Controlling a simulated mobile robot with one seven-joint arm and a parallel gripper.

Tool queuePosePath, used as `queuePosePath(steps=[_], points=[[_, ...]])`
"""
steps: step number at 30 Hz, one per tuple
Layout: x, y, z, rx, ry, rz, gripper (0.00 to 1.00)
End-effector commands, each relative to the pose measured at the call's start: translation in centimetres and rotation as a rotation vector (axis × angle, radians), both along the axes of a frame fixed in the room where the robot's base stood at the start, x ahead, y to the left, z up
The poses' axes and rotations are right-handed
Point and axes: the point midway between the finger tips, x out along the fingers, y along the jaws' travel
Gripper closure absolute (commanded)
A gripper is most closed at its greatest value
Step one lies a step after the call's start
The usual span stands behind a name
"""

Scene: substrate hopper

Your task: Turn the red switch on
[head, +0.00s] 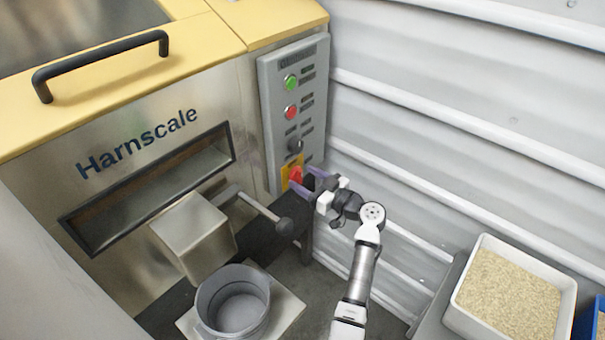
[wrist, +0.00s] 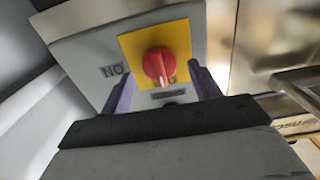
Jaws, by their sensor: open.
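The red switch (head: 296,174) is a rotary knob on a yellow plate, low on the grey control panel (head: 268,105). In the wrist view the red knob (wrist: 156,62) sits in the middle of its yellow plate (wrist: 181,42). A white mark on the knob points down in the picture, slightly right. Letters reading "NO" (wrist: 112,70) stand left of the plate; lettering below the knob is partly hidden. My gripper (head: 307,180) is open, its purple fingers reaching toward the switch. In the wrist view its fingers (wrist: 161,90) are spread either side of the knob, with no contact visible.
Green (head: 291,82) and red (head: 291,112) buttons and a black knob (head: 295,145) sit above the switch. A metal pot (head: 233,300) stands below. A white corrugated wall (head: 450,110) is close on the right, beyond a granule tray (head: 567,312).

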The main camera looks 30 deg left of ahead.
Motion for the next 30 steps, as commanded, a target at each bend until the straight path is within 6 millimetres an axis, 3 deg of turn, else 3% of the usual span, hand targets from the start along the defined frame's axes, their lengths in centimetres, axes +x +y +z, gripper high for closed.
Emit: queuePosePath(steps=[6, 14, 24, 30], points=[[0.19, 1.53, -0.02, -0.001, 0.001, 0.0, 0.38], [0.21, 1.62, -0.06, -0.001, 0.0, 0.0, 0.38], [0.19, 1.6, -0.05, -0.001, 0.0, 0.0, 0.81], [0.2, 1.58, -0.09, 0.001, 0.011, 0.0, 0.81]])
